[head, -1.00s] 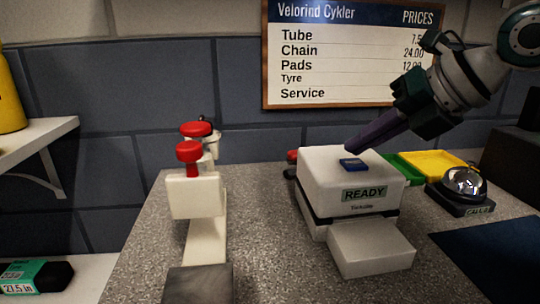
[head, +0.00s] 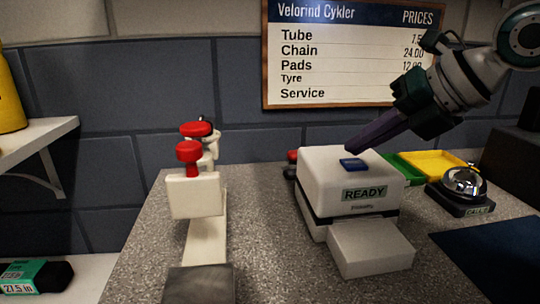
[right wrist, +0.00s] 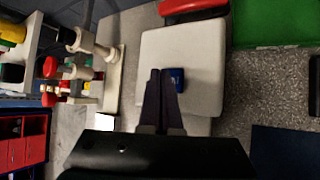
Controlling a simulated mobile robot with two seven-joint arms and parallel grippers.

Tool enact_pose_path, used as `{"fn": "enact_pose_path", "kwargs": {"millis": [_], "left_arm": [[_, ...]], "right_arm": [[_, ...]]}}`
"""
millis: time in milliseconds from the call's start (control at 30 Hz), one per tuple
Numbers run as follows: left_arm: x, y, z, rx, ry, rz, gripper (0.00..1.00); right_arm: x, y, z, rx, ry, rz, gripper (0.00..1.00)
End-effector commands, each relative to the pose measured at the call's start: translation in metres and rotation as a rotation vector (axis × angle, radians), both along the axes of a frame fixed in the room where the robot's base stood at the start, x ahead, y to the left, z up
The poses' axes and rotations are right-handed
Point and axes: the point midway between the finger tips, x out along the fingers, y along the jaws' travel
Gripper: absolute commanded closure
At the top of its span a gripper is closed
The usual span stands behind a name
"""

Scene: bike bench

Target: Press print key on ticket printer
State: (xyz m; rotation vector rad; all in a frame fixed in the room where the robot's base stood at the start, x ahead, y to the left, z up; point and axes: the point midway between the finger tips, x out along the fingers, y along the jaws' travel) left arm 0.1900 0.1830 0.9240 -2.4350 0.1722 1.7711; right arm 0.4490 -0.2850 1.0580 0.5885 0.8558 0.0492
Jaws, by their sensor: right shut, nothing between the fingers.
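The white ticket printer (head: 330,182) stands on the grey speckled bench, with a green READY display on its front. Its blue print key (head: 354,164) is on the top face. My right gripper (head: 350,149) is shut and empty, its dark fingers pointing down to the left, with the tips just behind and above the key. In the right wrist view the shut fingertips (right wrist: 162,72) lie beside the blue key (right wrist: 177,78) over the white top. I cannot tell whether they touch it. My left gripper is not in view.
A call bell (head: 463,184) and a yellow tray (head: 434,163) stand right of the printer, with a green tray (head: 408,166) behind. A cream fixture with red knobs (head: 196,190) stands to the left. Bare bench lies between it and the printer.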

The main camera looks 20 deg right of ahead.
Motion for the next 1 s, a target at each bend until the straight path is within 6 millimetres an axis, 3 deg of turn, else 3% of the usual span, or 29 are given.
{"fn": "enact_pose_path", "kwargs": {"millis": [1000], "left_arm": [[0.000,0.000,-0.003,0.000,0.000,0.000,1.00]], "right_arm": [[0.000,0.000,-0.012,-0.001,0.001,0.000,1.00]]}}
